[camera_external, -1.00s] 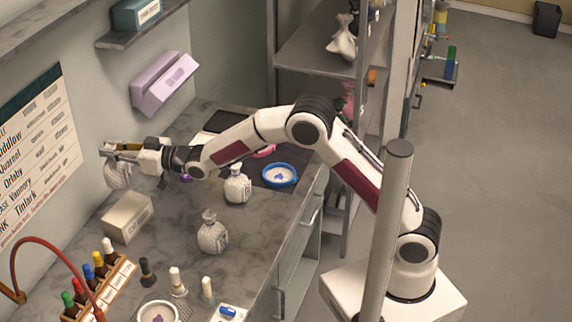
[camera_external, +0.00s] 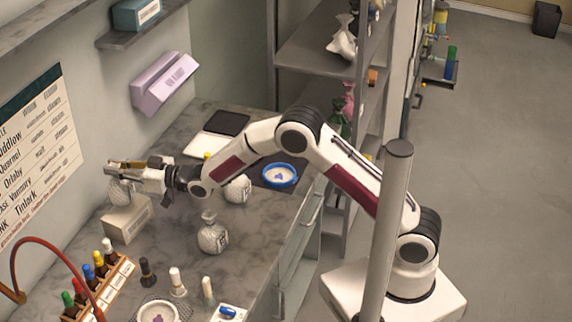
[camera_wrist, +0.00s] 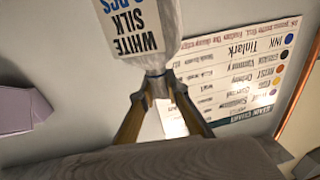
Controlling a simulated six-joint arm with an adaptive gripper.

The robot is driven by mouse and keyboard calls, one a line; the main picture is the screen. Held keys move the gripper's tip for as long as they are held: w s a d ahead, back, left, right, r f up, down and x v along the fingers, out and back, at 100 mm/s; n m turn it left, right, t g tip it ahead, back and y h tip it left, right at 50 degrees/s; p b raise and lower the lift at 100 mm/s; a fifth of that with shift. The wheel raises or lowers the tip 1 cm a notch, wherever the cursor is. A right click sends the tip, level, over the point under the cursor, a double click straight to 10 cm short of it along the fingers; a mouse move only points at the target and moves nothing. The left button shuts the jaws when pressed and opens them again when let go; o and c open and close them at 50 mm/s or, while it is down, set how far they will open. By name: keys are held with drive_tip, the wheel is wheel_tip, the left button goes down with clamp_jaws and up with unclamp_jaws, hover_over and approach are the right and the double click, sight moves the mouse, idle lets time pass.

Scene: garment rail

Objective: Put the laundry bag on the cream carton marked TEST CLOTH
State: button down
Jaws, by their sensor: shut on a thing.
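My gripper (camera_external: 117,168) is shut on the neck of a pale laundry bag (camera_external: 121,191), which hangs beneath it. The bag also shows in the wrist view (camera_wrist: 143,28), with a label reading WHITE SILK, and its neck sits between my gripper's fingertips (camera_wrist: 158,84). In the external view the cream carton (camera_external: 128,220) stands on the counter directly below the bag. The bag's lower end overlaps the carton's top in the picture; I cannot tell whether they touch. The carton's lettering is too small to read.
Two similar bags stand on the counter, one near the middle (camera_external: 212,236) and one behind it (camera_external: 238,190), partly under my arm. A bottle rack (camera_external: 98,285) stands front left. A wall poster (camera_external: 35,150) is close to my gripper's left.

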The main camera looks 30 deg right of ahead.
sight(120, 180)
drive_tip(key=shift+f, duration=1.65)
drive_tip(key=shift+f, duration=0.15)
drive_tip(key=c, duration=2)
unclamp_jaws()
drive_tip(key=shift+s+d, duration=0.2)
drive_tip(key=shift+d, duration=0.1)
drive_tip(key=shift+v, duration=3.4)
